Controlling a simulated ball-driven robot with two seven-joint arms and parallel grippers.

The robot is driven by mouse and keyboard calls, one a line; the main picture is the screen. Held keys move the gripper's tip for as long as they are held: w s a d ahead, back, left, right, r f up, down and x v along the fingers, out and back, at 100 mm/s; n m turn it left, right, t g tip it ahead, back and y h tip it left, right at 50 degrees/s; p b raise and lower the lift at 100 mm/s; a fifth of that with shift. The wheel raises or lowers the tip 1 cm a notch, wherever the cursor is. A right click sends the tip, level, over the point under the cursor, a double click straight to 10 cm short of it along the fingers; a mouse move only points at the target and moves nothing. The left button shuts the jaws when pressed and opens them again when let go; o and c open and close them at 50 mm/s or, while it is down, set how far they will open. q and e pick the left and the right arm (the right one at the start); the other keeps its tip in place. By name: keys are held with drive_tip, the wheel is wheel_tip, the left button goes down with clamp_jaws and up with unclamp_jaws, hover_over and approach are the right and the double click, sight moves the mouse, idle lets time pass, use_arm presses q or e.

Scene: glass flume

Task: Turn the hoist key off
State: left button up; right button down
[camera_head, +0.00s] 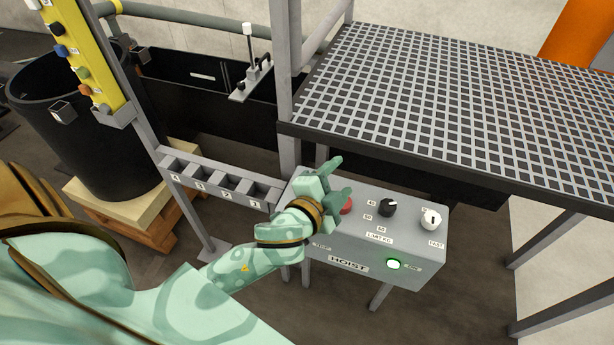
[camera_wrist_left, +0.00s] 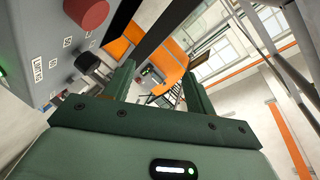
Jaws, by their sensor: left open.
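The grey hoist box (camera_head: 350,240) stands right of centre in the head view, with a "HOIST" label on its front. Its sloped top carries a red button (camera_head: 347,204), a black knob (camera_head: 388,207) and a white knob (camera_head: 431,219). I cannot make out a key; my left gripper (camera_head: 340,180) covers the top's left part. This gripper is open and empty over the box, beside the red button. In the left wrist view the red button (camera_wrist_left: 87,12) shows left of the open fingers (camera_wrist_left: 158,88). My right gripper is not in view.
A grating platform (camera_head: 470,110) lies behind the box, with a grey post (camera_head: 284,80) at its left corner. A rack of numbered slots (camera_head: 218,184) adjoins the box's left side. A black tub (camera_head: 95,135) stands on a pallet at left, beside a yellow panel (camera_head: 80,55).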

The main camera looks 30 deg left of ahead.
use_arm(q)
drive_tip(key=w+d+r+m+t+h, duration=0.3)
drive_tip(key=d+r+m+h, duration=0.3)
drive_tip(key=r, duration=0.3)
drive_tip(key=s+d+r+m+g+h, duration=0.25)
drive_tip(key=d+m+g+h, duration=0.4)
drive_tip(key=m, duration=0.35)
drive_tip(key=s+d+r+m+g+h, duration=0.2)
drive_tip(key=d+r+m+g+h, duration=0.2)
drive_tip(key=d+m+g+h, duration=0.4)
drive_tip(key=a+f+m+g+y, duration=0.4)
drive_tip(key=a+f+m+y, duration=0.45)
drive_tip(key=a+y, duration=0.4)
drive_tip(key=w+a+r+n+y, duration=0.15)
drive_tip(key=a+y, duration=0.25)
drive_tip(key=a, duration=0.5)
drive_tip(key=w+a+n+y, duration=0.2)
drive_tip(key=a+n+y, duration=0.15)
drive_tip(key=a, duration=0.55)
drive_tip(key=shift+m+y, duration=0.25)
drive_tip(key=shift+y, duration=0.1)
drive_tip(key=f+b, duration=0.1)
drive_tip(key=f, duration=0.4)
drive_tip(key=f+b, duration=0.1)
drive_tip(key=f, duration=0.4)
drive_tip(key=f+b, duration=0.2)
drive_tip(key=f, duration=0.3)
drive_tip(key=shift+d+f, duration=0.3)
drive_tip(key=shift+d, duration=0.05)
